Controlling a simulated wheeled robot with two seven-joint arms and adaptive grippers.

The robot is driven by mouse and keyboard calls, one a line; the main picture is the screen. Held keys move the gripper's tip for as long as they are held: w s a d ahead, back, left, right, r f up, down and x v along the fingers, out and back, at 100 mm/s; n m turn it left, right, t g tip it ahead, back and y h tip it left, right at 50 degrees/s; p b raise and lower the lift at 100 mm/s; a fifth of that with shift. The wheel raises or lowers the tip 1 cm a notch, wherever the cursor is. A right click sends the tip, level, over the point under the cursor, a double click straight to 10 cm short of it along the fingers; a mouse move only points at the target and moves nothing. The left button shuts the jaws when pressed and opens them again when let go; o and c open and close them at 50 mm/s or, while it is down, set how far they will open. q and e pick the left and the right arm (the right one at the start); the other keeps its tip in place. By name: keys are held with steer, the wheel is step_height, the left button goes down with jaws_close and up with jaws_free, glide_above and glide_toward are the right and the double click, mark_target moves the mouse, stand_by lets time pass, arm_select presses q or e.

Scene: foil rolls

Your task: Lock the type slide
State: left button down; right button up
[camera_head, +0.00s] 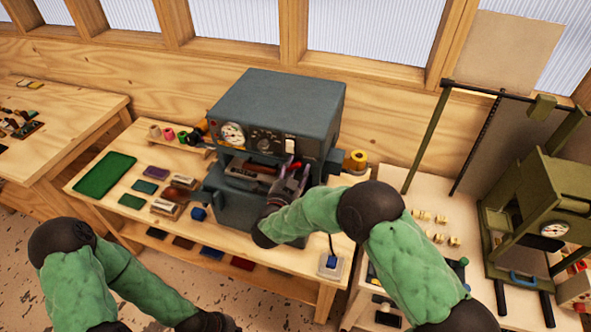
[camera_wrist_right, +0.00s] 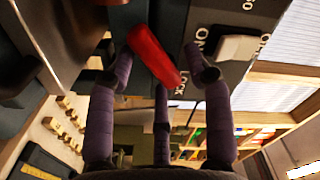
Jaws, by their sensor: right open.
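The dark blue-grey foil machine (camera_head: 290,97) stands on the wooden bench, with a gauge, dial and white switch on its front. In the right wrist view a red lever (camera_wrist_right: 152,55) lies at a slant beside the word LOCK on the machine's dark front. My right gripper (camera_wrist_right: 160,68) is open, with its purple-grey fingers on both sides of the lever; I cannot tell whether they touch it. In the head view this gripper (camera_head: 288,183) is at the machine's front opening and hides part of it. My left gripper (camera_head: 208,322) is low at the bottom edge, mostly cut off.
A green tray (camera_head: 104,175) and several small coloured blocks lie left of the machine. Foil rolls (camera_head: 168,133) stand on a rack behind them. A blue button box (camera_head: 331,263) sits at the bench's front right. An olive press (camera_head: 545,190) stands on the right table.

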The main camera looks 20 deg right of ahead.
jaws_close()
steer(key=shift+f, duration=0.1)
steer(key=shift+n, duration=0.4)
steer(key=shift+s+n+b, duration=0.1)
steer(key=shift+n+b, duration=0.25)
steer(key=shift+n, duration=0.15)
jaws_free()
